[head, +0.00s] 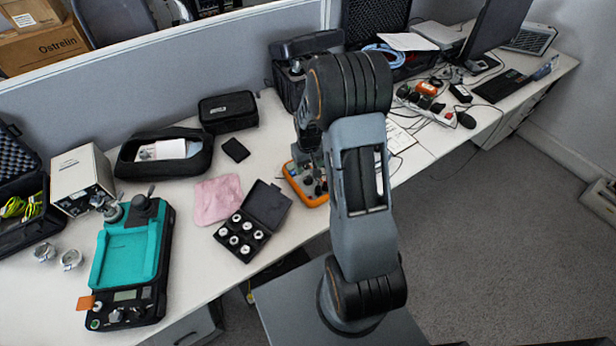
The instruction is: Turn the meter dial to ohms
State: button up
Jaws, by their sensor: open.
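The meter (291,181) has an orange case and lies on the desk, left of my upright arm. My arm covers part of it, and its dial and markings cannot be made out. My gripper (313,178) is open and reaches down over the meter, partly hidden behind my arm links. I cannot tell whether its fingers touch the dial.
Left of the meter are an open black case of round weights (241,240), a pink cloth (212,201) and a teal-topped device (127,255). A black phone (236,150) and pouch (228,112) lie behind. Cables and adapters (428,103) clutter the right desk.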

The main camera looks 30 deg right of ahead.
aim_at(308, 178)
jog(key=shift+f, duration=3.45)
jog(key=shift+c, duration=0.2)
jog(key=c, duration=0.9)
jog(key=shift+m, duration=0.3)
jog(key=m+b, duration=0.2)
jog(key=m, duration=0.1)
jog(key=shift+a+m+b, duration=0.1)
jog(key=shift+m+b, duration=0.55)
jog(key=shift+m, duration=1.65)
